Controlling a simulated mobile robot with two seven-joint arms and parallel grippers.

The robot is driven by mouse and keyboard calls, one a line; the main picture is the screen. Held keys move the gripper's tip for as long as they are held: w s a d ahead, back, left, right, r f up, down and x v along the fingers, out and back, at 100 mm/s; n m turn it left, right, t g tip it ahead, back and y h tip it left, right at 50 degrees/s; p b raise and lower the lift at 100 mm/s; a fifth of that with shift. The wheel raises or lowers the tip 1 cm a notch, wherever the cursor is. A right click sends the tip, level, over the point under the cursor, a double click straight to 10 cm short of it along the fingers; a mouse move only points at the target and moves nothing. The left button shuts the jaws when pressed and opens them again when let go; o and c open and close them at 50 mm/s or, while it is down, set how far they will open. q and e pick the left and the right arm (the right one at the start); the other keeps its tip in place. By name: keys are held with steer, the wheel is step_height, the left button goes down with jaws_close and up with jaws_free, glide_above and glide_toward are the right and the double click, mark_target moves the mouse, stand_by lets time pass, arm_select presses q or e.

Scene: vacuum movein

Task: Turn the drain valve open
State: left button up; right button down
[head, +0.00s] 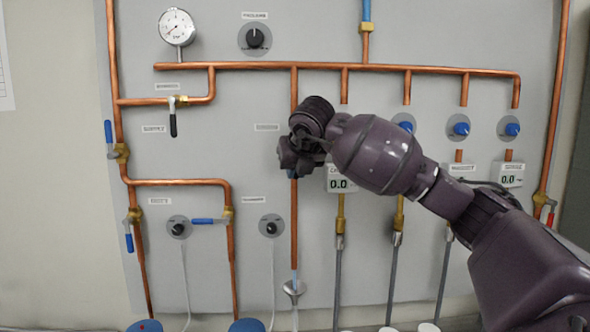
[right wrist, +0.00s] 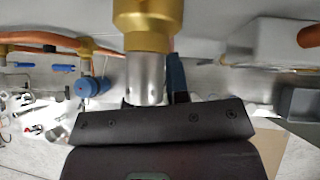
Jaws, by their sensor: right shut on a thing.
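The drain valve appears to be the one on the middle vertical copper pipe, behind my right gripper (head: 294,158). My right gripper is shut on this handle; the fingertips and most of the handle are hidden. My left gripper is not in view.
The grey panel (head: 75,40) carries copper pipes, a round gauge (head: 177,27), a black knob (head: 255,38) and several blue-handled valves. A funnel (head: 294,288) stands under the middle pipe. My right arm covers the right part of the panel.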

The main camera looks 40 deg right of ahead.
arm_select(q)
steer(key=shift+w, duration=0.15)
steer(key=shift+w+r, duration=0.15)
arm_select(e)
steer(key=c, duration=1.1)
jaws_free()
steer(key=shift+r, duration=0.1)
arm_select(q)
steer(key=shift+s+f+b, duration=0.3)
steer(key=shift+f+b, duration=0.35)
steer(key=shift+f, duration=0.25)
arm_select(e)
steer(key=v, duration=1)
steer(key=shift+s+r, duration=0.2)
steer(key=shift+s, duration=0.05)
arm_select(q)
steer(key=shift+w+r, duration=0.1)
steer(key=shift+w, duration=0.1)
arm_select(e)
steer(key=shift+a, duration=0.1)
